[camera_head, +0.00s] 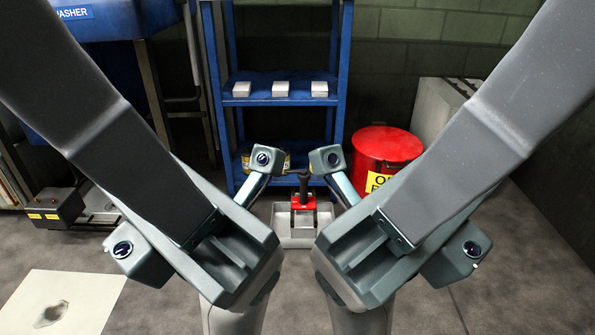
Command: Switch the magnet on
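A small red block (304,203) with an upright black handle (304,184) shows between my two arms, at the middle of the head view. It looks like the magnet, but it is small and I cannot tell its switch position. It is at a grey metal tray or box (293,241) in front of the blue shelf. My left gripper (228,258) and my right gripper (362,258) stand close to the camera, to the left and right of it, apart from it. Foreshortened arm and gripper parts overlap, and I cannot make out the fingertips. I see nothing held.
A blue shelf (281,96) holds several small pale blocks (281,89). A red can with a yellow label (386,146) stands right of it. A blue washer machine (98,20) is at upper left. A stained pale sheet (62,304) lies on the floor at lower left.

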